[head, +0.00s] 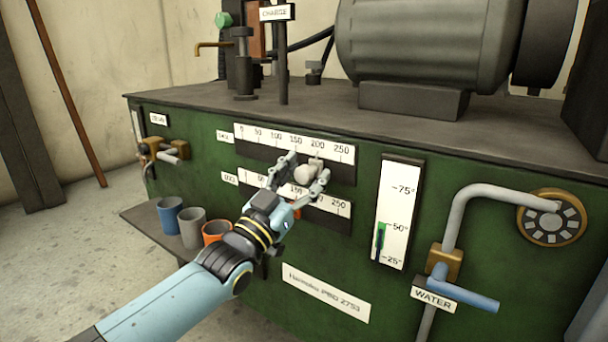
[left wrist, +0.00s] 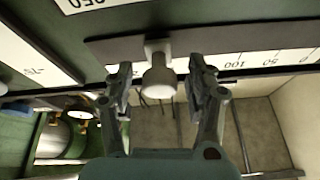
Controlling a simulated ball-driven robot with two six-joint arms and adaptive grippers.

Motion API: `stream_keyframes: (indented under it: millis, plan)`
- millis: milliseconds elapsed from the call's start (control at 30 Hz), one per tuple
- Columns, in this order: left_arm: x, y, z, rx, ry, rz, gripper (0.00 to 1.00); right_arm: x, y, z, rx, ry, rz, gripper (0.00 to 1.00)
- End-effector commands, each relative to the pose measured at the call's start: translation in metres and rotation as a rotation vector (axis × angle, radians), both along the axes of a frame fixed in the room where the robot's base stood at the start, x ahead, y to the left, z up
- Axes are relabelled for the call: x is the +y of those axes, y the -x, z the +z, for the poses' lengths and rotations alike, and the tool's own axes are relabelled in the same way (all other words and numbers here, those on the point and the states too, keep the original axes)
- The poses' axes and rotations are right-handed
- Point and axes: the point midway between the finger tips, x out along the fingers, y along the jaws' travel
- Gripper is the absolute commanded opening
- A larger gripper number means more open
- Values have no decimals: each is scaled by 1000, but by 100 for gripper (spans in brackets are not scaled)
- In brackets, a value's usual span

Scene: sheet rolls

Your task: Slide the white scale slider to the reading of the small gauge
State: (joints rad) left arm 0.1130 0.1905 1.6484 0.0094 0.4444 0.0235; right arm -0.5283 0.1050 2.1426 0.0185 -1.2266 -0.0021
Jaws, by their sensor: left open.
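The white scale slider (head: 305,173) is a pale knob on the upper scale (head: 295,143), below about the 200 mark. My left gripper (head: 303,178) is open, with one finger on each side of the knob. In the left wrist view, the slider (left wrist: 158,78) stands between the two open fingers of the gripper (left wrist: 160,82), with a visible gap on each side. A vertical gauge (head: 400,205) marked 75, 50 and 25 has a green indicator whose top is near 50. A narrower gauge (head: 137,122) at the far left is too small to read.
A lower scale (head: 330,205) is partly hidden behind my gripper, with an orange piece beside it. Blue (head: 170,216), grey (head: 192,228) and orange (head: 214,232) cups stand on a low shelf. A water pipe with a blue handle (head: 465,293) is at right.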

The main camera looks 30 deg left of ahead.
Motion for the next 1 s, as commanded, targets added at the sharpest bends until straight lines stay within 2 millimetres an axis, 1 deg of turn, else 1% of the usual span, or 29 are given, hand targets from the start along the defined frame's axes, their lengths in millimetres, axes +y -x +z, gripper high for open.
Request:
stream_keyframes:
  millis: [167,267,500,600,700,833,1000]
  plan:
    - [1,5,-2,0,0,0,55,0,0,1,-2,0,0,63]
    - [2,18,-8,3,0,0,55,0,0,1,-2,0,0,63]
    - [7,68,-29,4,-2,-1,55,0,0,1,-1,0,0,63]
    - [8,86,-36,4,0,-1,55,0,0,0,-1,0,0,63]
    - [10,100,-41,3,0,0,55,0,0,0,-1,0,0,63]
    - [11,109,-45,1,0,0,55,0,0,0,0,0,0,63]
    - [11,111,-46,0,0,0,55,0,0,0,0,0,0,63]
